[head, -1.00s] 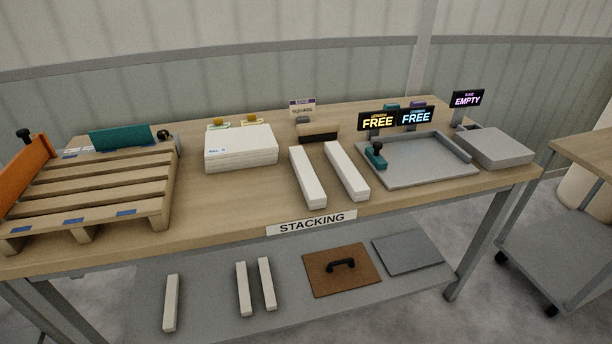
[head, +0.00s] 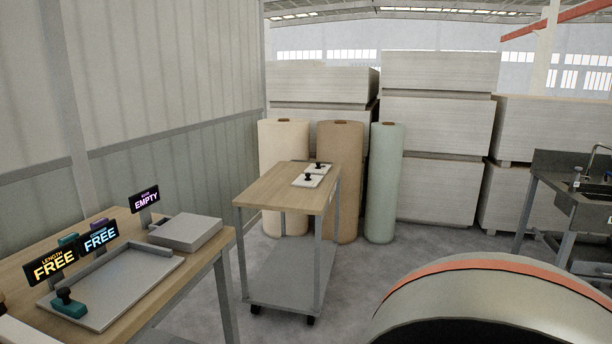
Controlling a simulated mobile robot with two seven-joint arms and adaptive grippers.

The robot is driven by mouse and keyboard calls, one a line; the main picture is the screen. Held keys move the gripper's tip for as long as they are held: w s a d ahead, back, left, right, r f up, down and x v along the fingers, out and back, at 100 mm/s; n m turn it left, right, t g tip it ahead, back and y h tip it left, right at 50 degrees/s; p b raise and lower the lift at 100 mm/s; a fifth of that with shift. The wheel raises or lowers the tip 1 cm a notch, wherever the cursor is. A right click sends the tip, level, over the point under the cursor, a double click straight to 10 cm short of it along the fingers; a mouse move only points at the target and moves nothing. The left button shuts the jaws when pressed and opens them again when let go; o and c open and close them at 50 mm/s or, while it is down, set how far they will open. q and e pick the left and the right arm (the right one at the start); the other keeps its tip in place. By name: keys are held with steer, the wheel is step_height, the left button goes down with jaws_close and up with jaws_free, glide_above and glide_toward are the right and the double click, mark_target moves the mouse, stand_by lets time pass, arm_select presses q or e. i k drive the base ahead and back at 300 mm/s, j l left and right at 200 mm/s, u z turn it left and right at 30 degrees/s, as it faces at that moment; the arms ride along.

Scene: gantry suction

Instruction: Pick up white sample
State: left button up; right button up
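Two small flat white pieces lie on the wooden top of a small cart (head: 268,190) in the middle of the head view. The nearer white piece (head: 314,182) has a black knob on it. The farther white piece (head: 325,170) also carries a black knob. They lie close together near the right edge of the top. I cannot tell which of them is the white sample. Neither of my grippers is in view.
At the left, the workbench (head: 208,252) holds a grey tray (head: 130,285), a grey box (head: 186,232) and lit FREE and EMPTY signs. Tall rolls (head: 338,185) stand behind the cart. A large curved grey shape fills the lower right. A dark sink unit (head: 570,200) stands far right.

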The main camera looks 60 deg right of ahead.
mark_target(316, 168)
steer(key=z, duration=1.95)
steer(key=i+l+z, duration=0.35)
steer(key=i, duration=0.55)
steer(key=i+z, duration=0.3)
steer(key=i, duration=2.1)
steer(key=i+u, duration=0.15)
steer(key=i, duration=0.3)
steer(key=i+l+u, duration=0.15)
steer(key=i, duration=0.3)
steer(key=i+l+u, duration=0.15)
steer(key=i, duration=0.3)
steer(key=i+l+u, duration=0.2)
steer(key=i+u, duration=0.25)
steer(key=i+l+u, duration=0.3)
steer(key=u, duration=0.2)
